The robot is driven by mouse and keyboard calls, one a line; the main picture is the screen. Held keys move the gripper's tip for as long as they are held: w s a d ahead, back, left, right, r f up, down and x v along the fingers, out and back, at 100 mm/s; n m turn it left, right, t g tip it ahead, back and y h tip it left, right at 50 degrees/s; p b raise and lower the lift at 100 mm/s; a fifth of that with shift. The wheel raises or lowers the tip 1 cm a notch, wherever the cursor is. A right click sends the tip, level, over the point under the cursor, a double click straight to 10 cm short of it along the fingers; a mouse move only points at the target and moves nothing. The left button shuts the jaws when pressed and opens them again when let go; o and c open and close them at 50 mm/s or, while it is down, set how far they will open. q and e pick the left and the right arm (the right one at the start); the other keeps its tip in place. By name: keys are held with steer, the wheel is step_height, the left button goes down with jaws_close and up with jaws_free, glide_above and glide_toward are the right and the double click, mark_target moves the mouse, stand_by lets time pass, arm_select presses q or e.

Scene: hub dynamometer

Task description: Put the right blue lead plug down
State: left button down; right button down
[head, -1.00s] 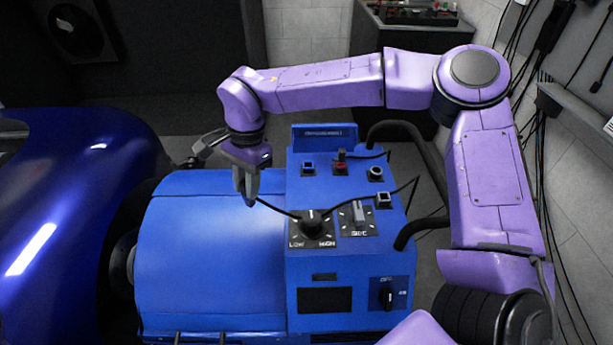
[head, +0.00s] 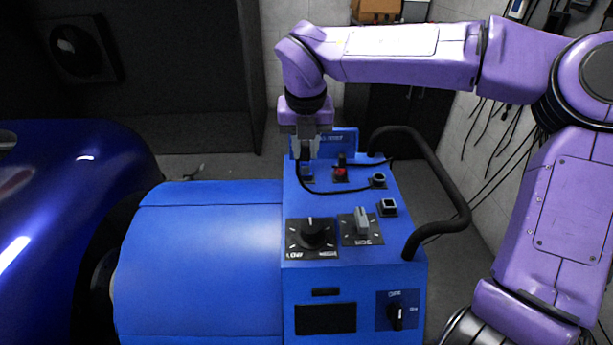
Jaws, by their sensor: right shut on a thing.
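My right gripper (head: 306,152) is shut and points down over the far left corner of the blue console's top panel (head: 345,205). The plug between its fingers is mostly hidden by them. A thin black lead (head: 325,193) curves from the fingers down and right across the panel. A blue-rimmed square socket (head: 307,174) lies just below the fingertips. I cannot tell whether the plug touches it. My left gripper is out of view.
A red socket with a dark plug (head: 341,172), a round socket (head: 378,180) and a square socket (head: 388,207) are nearby. A black knob (head: 312,230) and a grey switch (head: 362,222) sit nearer. A black handrail (head: 450,185) borders the right side.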

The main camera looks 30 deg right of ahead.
steer(key=w+d+f+p, duration=0.1)
steer(key=w+d+f, duration=0.1)
steer(key=w+f, duration=0.1)
steer(key=w+d+f+p, duration=0.1)
steer(key=w+d+f, duration=0.2)
steer(key=w+f, duration=0.1)
steer(key=w+d+f+p, duration=0.1)
steer(key=w+d+f, duration=0.1)
steer(key=w+f, duration=0.2)
steer(key=shift+d+f, duration=0.35)
steer(key=shift+f, duration=0.55)
steer(key=shift+s+a+f+b, duration=0.1)
steer(key=shift+s+f+b, duration=0.25)
steer(key=shift+f, duration=0.35)
steer(key=c, duration=1)
jaws_free()
steer(key=shift+o, duration=0.4)
steer(key=shift+w+f, duration=0.15)
steer(key=shift+w, duration=0.2)
steer(key=shift+s+r, duration=0.1)
steer(key=shift+r, duration=0.35)
steer(key=shift+r+p, duration=0.8)
steer(key=shift+p, duration=0.05)
step_height(320, 180, up, 11)
steer(key=s+a+b, duration=0.1)
steer(key=s, duration=0.1)
